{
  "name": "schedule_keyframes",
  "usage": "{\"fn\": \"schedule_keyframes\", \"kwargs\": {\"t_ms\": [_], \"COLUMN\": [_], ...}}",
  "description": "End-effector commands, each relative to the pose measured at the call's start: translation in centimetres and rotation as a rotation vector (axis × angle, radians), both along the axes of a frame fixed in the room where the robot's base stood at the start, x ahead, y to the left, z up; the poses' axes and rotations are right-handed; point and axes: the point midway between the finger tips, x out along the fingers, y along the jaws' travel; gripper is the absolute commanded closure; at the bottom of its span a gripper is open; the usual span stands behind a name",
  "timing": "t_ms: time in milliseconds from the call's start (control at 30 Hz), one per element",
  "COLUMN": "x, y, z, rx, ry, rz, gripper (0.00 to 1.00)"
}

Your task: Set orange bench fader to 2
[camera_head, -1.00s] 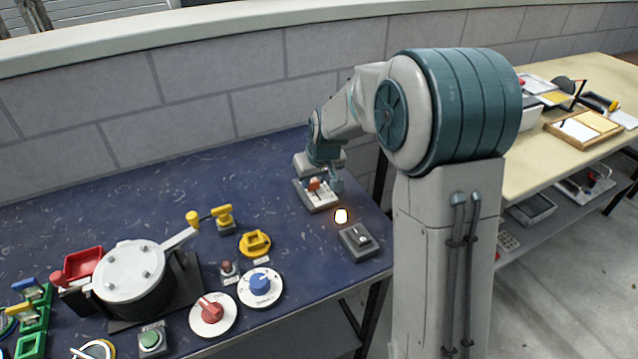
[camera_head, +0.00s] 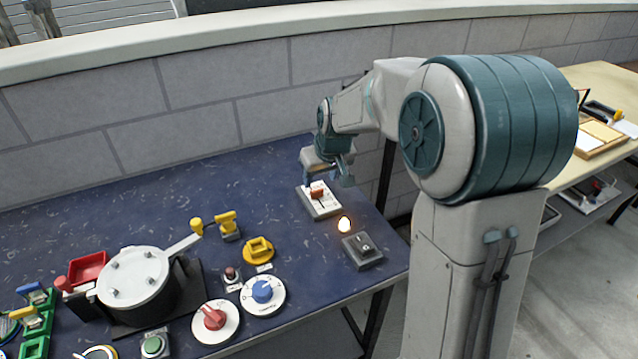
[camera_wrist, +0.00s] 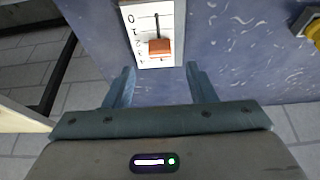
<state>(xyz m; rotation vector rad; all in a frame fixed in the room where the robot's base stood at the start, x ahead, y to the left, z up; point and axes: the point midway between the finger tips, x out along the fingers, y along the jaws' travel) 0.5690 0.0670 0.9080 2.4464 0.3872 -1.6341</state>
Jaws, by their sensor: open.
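The orange bench fader is a pale panel (camera_head: 324,208) with an orange knob (camera_head: 317,191) on a slot, near the back right of the blue bench. In the wrist view its panel (camera_wrist: 129,8) carries a numbered scale, and the orange knob (camera_wrist: 159,48) sits in the lower half of the scale, around the 2 and 3 marks. I cannot tell the exact mark. My gripper (camera_head: 328,176) is apart from the knob, above the far end of the panel. In the wrist view my gripper (camera_wrist: 160,70) is open and empty, its fingers spread to either side of the knob's line.
A lit lamp (camera_head: 344,225) and a grey switch box (camera_head: 363,250) stand in front of the fader. A yellow part (camera_head: 258,250), blue dial (camera_head: 262,291), red dial (camera_head: 214,318) and a lidded pot (camera_head: 134,277) are to the left. Bare bench lies left of the fader.

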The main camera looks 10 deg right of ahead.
Motion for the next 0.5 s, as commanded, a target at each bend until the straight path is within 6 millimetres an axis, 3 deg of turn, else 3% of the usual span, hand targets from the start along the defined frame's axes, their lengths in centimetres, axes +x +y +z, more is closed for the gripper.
{"fn": "schedule_keyframes", "kwargs": {"t_ms": [33, 200, 500], "x": [-0.4, -1.8, -3.0], "y": [-0.2, -0.6, -1.0], "z": [1.5, 4.8, 7.7], "rx": [0.000, 0.001, 0.000], "ry": [-0.006, -0.004, -0.001], "rz": [-0.002, -0.001, 0.000], "gripper": [0.49, 0.49, 0.49]}}
